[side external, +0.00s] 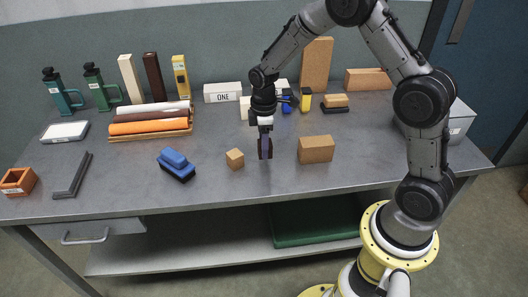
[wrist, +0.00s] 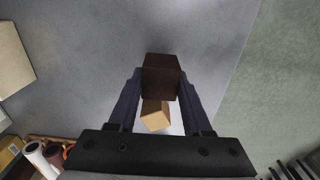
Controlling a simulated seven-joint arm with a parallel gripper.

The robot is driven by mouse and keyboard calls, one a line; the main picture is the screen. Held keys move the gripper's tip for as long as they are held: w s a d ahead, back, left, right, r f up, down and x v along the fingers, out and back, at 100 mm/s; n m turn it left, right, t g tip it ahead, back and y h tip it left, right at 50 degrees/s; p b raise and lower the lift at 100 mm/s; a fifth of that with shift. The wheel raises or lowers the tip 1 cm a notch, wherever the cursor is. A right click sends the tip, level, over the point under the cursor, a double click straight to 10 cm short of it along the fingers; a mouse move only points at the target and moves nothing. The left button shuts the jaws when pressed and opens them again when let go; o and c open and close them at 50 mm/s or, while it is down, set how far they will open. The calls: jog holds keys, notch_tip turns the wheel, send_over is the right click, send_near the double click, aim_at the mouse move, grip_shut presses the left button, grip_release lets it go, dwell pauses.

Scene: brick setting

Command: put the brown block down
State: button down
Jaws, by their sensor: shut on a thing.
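My gripper (side external: 265,155) points down over the middle front of the table. In the wrist view my gripper (wrist: 159,85) is shut on a dark brown block (wrist: 161,72) held between its fingertips. In the side view the block is a small dark shape (side external: 262,151), mostly hidden by the fingers. I cannot tell whether its underside touches the table (side external: 220,185). A small tan cube (side external: 235,158) stands just left of the gripper; in the wrist view it shows between the fingers (wrist: 155,118).
A larger tan block (side external: 316,149) stands to the right, and a blue brush-like thing (side external: 176,164) lies to the left. Rolls on a rack (side external: 150,122) and a white box marked ONE (side external: 223,92) are behind. The table's front edge is close; bare surface lies around the gripper.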

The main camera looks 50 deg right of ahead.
jog(key=shift+f, duration=1.45)
jog(key=shift+f, duration=0.15)
jog(key=shift+c, duration=1.7)
grip_release()
